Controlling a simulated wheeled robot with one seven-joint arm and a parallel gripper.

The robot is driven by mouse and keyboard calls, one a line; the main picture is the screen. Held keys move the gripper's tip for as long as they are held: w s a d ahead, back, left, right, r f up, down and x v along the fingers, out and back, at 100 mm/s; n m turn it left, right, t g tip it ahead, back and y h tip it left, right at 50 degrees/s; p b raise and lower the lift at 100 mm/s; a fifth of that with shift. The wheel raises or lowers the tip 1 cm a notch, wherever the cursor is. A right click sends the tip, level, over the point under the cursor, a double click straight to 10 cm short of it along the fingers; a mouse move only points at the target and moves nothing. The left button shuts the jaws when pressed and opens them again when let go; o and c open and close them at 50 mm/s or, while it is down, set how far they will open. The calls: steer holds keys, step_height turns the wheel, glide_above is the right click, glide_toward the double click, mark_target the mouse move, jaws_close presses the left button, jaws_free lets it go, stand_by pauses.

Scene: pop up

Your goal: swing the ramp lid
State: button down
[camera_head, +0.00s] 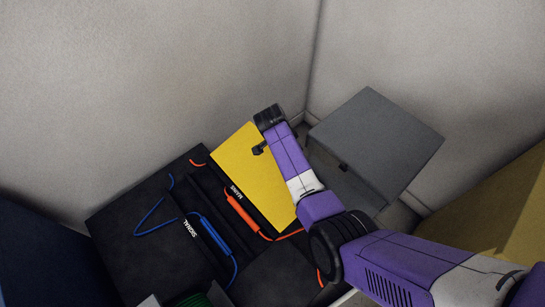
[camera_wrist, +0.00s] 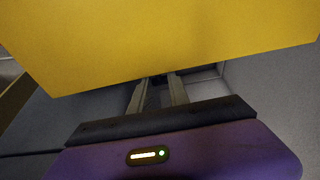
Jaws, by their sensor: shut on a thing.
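A flat yellow panel, which I take to be the ramp lid (camera_head: 248,180), lies tilted over the black board in the head view. It fills the top of the wrist view (camera_wrist: 170,40). My gripper (camera_wrist: 160,88) reaches its two fingers to the lid's near edge; the fingertips are hidden behind that edge. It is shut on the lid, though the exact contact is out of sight. In the head view, my purple wrist lies over the lid's right side, and a small dark piece (camera_head: 259,149) shows against its upper part.
The black board (camera_head: 125,220) carries a blue cable (camera_head: 215,235) and an orange cable (camera_head: 242,214) in channels. A grey box (camera_head: 375,140) stands right of the lid, close to my arm. Pale walls (camera_head: 150,80) close in behind. A yellow-brown block (camera_head: 500,210) is at right.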

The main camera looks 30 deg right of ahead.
steer(key=shift+p+v, duration=1.65)
steer(key=shift+v, duration=0.4)
steer(key=shift+w+d+r, duration=0.1)
steer(key=shift+d+r, duration=0.1)
steer(key=shift+r, duration=0.05)
steer(key=shift+a+r+p, duration=0.25)
steer(key=shift+r+p, duration=0.35)
steer(key=shift+p, duration=0.1)
steer(key=shift+a+p+v, duration=0.2)
steer(key=shift+p+v, duration=0.9)
steer(key=shift+v, duration=0.1)
steer(key=shift+a+p+v, duration=0.25)
steer(key=shift+p+v, duration=0.85)
steer(key=shift+v, duration=0.1)
steer(key=s+a+r+p, duration=0.1)
steer(key=a+r+p, duration=0.3)
steer(key=shift+a+p, duration=0.2)
steer(key=shift+p, duration=0.2)
steer(key=shift+r, duration=0.2)
